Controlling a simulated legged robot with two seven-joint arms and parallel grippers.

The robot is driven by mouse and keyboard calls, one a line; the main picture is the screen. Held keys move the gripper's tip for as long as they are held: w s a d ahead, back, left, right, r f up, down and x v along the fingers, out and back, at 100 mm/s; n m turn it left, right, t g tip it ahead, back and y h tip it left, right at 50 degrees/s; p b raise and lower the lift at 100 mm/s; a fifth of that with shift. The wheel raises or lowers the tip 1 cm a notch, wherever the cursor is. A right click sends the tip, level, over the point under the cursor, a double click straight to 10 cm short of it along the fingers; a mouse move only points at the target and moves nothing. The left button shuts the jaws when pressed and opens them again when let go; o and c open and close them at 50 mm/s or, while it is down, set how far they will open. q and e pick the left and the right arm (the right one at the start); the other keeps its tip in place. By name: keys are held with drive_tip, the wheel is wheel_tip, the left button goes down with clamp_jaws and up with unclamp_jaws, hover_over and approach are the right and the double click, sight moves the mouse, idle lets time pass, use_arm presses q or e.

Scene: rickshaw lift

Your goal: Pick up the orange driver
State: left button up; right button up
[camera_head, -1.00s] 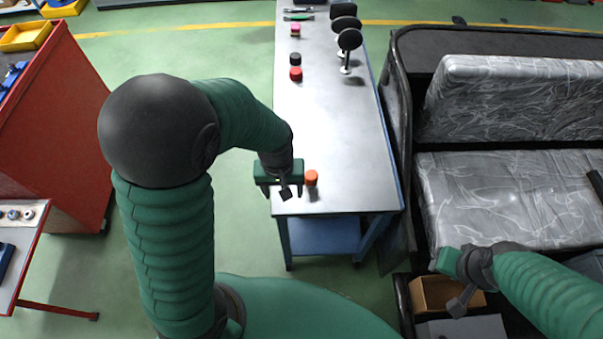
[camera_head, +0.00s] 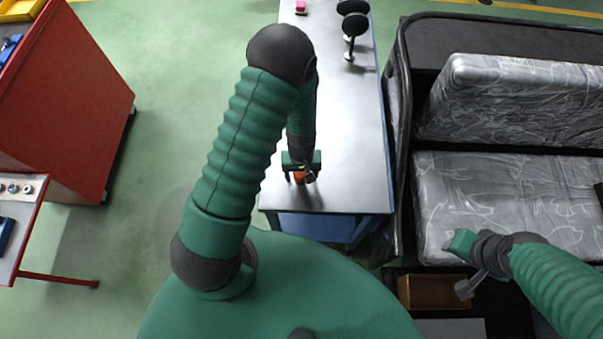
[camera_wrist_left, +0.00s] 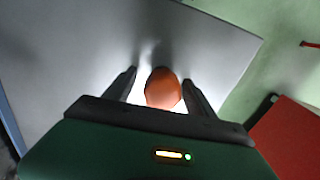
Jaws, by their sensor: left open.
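The orange driver (camera_head: 299,177) stands at the near end of the grey workbench top (camera_head: 345,130). My left gripper (camera_head: 301,178) is over it, with the fingers reaching down on either side. In the left wrist view the driver's round orange end (camera_wrist_left: 163,88) lies between the two dark fingertips (camera_wrist_left: 160,92), with a gap by the left finger. The right finger is close to it; I cannot tell if they touch. The left gripper is open. The driver's lower part is hidden. My right gripper (camera_head: 462,265) is at the right, near the seat; its jaws are unclear.
Black round-topped parts (camera_head: 352,28) and a pink item (camera_head: 300,7) stand farther back on the bench. A rickshaw with a plastic-wrapped seat (camera_head: 500,200) is close on the right. A red cabinet (camera_head: 70,110) stands at the left, with green floor between.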

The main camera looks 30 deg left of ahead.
use_arm(q)
drive_tip(key=shift+f, duration=0.3)
drive_tip(key=shift+s, duration=0.1)
drive_tip(key=shift+a+r, duration=0.1)
drive_tip(key=shift+c, duration=1.1)
clamp_jaws()
